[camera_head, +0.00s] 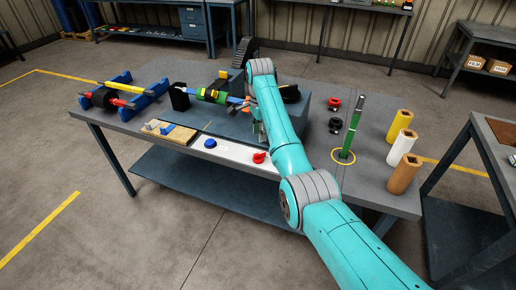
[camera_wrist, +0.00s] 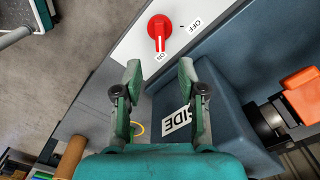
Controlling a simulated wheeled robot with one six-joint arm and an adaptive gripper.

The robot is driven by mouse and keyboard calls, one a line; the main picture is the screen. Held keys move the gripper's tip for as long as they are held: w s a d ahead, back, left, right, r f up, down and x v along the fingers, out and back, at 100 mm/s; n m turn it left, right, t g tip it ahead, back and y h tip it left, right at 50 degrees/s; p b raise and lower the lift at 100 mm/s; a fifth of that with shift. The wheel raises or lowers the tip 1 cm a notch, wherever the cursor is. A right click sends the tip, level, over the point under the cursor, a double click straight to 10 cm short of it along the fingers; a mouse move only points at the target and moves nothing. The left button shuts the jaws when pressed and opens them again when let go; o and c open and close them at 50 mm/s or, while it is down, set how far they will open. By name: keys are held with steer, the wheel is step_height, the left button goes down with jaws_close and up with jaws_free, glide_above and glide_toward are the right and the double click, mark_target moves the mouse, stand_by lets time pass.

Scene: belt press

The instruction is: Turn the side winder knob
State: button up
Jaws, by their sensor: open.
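In the wrist view, an orange block-shaped knob (camera_wrist: 302,95) sits on a black round shaft at the right edge, beside the blue-grey housing (camera_wrist: 220,85). A white label reading "SIDE" (camera_wrist: 178,121) is on that housing. No knob is plainly marked as the side winder, but the orange one is near this label. My gripper (camera_wrist: 160,84) is open and empty, left of the orange knob and apart from it. In the head view my gripper (camera_head: 258,127) is over the housing's front, and my arm hides the area behind it.
A red switch (camera_wrist: 160,28) with ON and OFF labels is on the white panel, just beyond my fingertips. A blue knob (camera_head: 210,143) is on the same panel. A green upright post (camera_head: 352,130) and several rolls stand at the table's right.

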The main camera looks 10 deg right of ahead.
mark_target(259, 157)
step_height(259, 157, down, 10)
steer(key=shift+r, duration=0.1)
stand_by(0.4)
jaws_close()
